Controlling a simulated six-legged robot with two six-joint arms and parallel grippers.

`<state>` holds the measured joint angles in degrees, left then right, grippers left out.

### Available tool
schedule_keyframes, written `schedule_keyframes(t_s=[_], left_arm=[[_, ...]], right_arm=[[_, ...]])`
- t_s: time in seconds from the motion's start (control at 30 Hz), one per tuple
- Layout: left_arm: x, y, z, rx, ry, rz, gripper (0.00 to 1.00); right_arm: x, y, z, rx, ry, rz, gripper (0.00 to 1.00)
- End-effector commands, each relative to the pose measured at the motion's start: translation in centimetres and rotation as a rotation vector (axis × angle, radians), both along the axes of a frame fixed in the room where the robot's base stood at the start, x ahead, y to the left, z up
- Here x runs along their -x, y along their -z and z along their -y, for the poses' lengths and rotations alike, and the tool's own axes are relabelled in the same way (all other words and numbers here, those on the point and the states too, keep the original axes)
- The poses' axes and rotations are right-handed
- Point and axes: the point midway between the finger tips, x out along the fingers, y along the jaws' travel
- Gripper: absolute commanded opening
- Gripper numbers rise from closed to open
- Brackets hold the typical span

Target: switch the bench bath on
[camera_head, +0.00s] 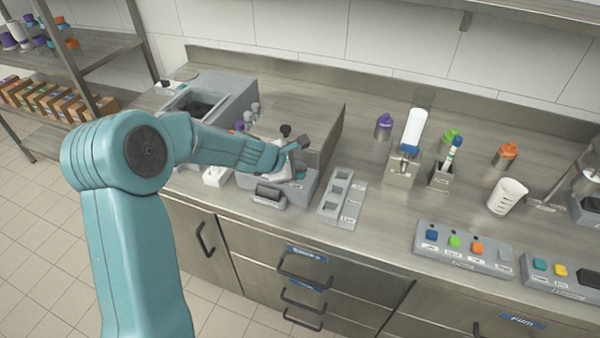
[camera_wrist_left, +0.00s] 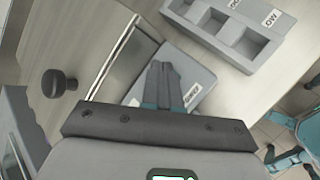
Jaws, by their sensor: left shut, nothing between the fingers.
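A grey box with a dark open well (camera_head: 238,92), which looks like the bench bath, stands at the back left of the counter. A low grey unit (camera_head: 302,190) with a dark handle at its front lies nearer the edge. My left gripper (camera_head: 303,143) is over this unit, partly hidden by its own wrist. In the left wrist view its fingers (camera_wrist_left: 163,88) are shut and empty, over or near a grey labelled block (camera_wrist_left: 196,90); contact cannot be told. A dark round knob (camera_wrist_left: 60,83) shows left of the fingers. No marked switch is readable.
A thin upright panel (camera_head: 333,130) stands right of the gripper. A grey tray with square wells (camera_head: 343,200) is beside it. Farther right are a holder (camera_head: 400,170), a white beaker (camera_head: 507,197) and a panel of coloured buttons (camera_head: 463,248). Counter between them is partly clear.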

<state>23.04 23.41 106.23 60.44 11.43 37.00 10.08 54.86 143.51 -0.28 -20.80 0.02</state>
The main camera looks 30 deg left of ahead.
Motion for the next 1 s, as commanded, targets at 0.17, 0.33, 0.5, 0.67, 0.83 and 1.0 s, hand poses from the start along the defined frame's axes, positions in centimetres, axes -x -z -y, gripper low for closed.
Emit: schedule_keyframes(t_s=[0.17, 0.33, 0.5, 0.67, 0.83, 1.0], left_arm=[[0.0, 0.1, 0.0, 0.0, 0.0, 0.0, 0.0], [0.0, 0.3, 0.0, 0.0, 0.0, 0.0, 0.0], [0.0, 0.5, 0.0, 0.0, 0.0, 0.0, 0.0], [0.0, 0.3, 0.0, 0.0, 0.0, 0.0, 0.0], [0.0, -0.6, 0.0, 0.0, 0.0, 0.0, 0.0], [0.0, -0.9, 0.0, 0.0, 0.001, -0.001, 0.0]], right_arm=[[0.0, 0.1, 0.0, 0.0, 0.0, 0.0, 0.43], [0.0, 0.3, 0.0, 0.0, 0.0, 0.0, 0.43], [0.0, 0.5, 0.0, 0.0, 0.0, 0.0, 0.43], [0.0, 0.3, 0.0, 0.0, 0.0, 0.0, 0.43], [0.0, -0.5, 0.0, 0.0, 0.0, 0.0, 0.43], [0.0, -0.9, 0.0, 0.0, 0.0, 0.0, 0.43]])
